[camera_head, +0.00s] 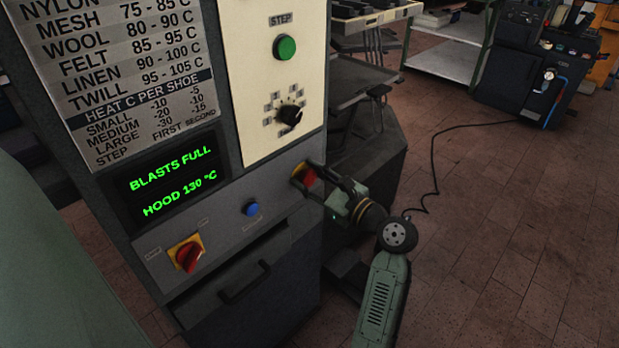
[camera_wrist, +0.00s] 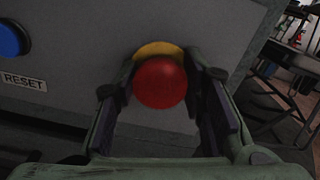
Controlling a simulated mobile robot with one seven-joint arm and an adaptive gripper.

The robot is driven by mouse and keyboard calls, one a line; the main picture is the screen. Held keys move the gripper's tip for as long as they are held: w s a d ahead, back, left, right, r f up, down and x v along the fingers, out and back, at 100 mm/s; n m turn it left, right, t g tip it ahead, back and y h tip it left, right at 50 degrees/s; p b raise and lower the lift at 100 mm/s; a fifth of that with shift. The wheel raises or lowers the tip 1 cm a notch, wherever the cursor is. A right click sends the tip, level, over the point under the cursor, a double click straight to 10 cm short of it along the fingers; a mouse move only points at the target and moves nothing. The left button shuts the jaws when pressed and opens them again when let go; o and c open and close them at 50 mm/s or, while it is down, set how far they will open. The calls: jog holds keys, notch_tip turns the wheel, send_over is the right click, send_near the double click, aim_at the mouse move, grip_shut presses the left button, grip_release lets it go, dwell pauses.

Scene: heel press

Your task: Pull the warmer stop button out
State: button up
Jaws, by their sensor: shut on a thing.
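The warmer stop button (camera_head: 309,177) is a red mushroom knob on a yellow base at the right end of the machine's lower panel. In the wrist view the red knob (camera_wrist: 161,83) sits between my two fingers, with the yellow ring (camera_wrist: 158,49) showing above it. My gripper (camera_head: 318,180) reaches in from the right and is shut on the knob, one finger on each side. In the head view my fingers partly cover the button. How far the knob stands out from its base cannot be told.
A blue button (camera_head: 251,208), labelled RESET in the wrist view, and a red rotary switch (camera_head: 188,256) on a yellow plate share the panel. Above are a green STEP button (camera_head: 285,47), a black dial (camera_head: 289,115) and a display (camera_head: 168,180). A drawer handle (camera_head: 245,283) protrudes below. Open floor lies right.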

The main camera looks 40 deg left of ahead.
grip_shut()
jog(key=shift+d+r+p, duration=0.2)
jog(key=shift+d+p, duration=0.2)
jog(key=shift+p, duration=0.5)
jog(key=shift+d, duration=0.15)
jog(key=shift+f, duration=0.3)
jog(key=o, duration=1.3)
grip_release()
jog(key=shift+r, duration=0.1)
jog(key=shift+o, duration=0.2)
jog(key=shift+d, duration=0.1)
jog(key=s+d, duration=0.1)
jog(key=d, duration=1.1)
